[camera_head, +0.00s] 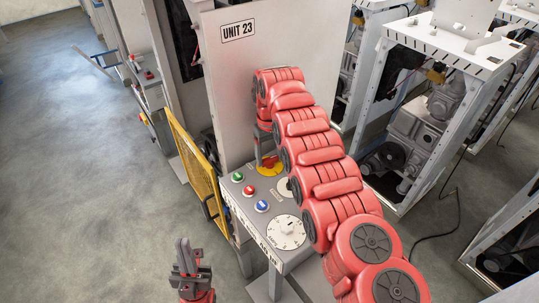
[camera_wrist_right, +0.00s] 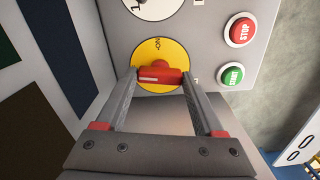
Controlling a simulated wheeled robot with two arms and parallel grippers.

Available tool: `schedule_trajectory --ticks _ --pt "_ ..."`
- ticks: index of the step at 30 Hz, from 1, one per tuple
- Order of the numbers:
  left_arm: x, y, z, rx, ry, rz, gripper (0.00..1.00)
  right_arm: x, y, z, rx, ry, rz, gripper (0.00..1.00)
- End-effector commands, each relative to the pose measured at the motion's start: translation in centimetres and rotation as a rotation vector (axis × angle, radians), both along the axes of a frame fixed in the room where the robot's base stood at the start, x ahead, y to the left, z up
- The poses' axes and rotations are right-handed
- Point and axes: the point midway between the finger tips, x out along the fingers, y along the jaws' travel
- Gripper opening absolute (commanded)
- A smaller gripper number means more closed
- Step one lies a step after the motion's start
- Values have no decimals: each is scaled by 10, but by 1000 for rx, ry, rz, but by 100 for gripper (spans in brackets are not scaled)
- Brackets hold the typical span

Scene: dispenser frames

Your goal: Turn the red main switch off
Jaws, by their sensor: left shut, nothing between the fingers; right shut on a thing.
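The red main switch (camera_wrist_right: 160,70) sits on a round yellow plate (camera_wrist_right: 172,52) on the grey control panel (camera_head: 235,190). In the right wrist view its red handle lies crosswise, with a white mark on its left part, and a label that seems to read "ON" is above it. My right gripper (camera_wrist_right: 159,77) is shut on the handle, one finger at each end. In the head view the yellow plate (camera_head: 270,170) shows below my right gripper, which hides most of the switch. My left gripper (camera_head: 187,250) is shut and empty, apart from the panel at the lower left.
Green (camera_head: 237,177), red (camera_head: 249,191) and blue (camera_head: 262,206) buttons and a large white dial (camera_head: 286,232) share the panel. The wall marked UNIT 23 (camera_head: 237,55) rises behind it. A yellow mesh gate (camera_head: 193,165) stands left.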

Motion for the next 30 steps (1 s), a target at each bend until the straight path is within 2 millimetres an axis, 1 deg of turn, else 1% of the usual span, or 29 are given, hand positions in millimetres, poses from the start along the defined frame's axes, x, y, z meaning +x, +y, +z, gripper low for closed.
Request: schedule_trajectory --ticks 6,12,27,28,30 --pt "0 0 0 0 0 0 0 1 0 1 1 -3 111 14" --pt "0 0 0 0 0 0 0 1 0 1 1 -4 165 14" --pt "0 0 0 0 0 0 0 1 0 2 1 -4 184 14" --pt "0 0 0 0 0 0 0 1 0 2 1 -4 184 72" --pt "0 0 0 0 0 0 0 1 0 1 1 -4 184 84"
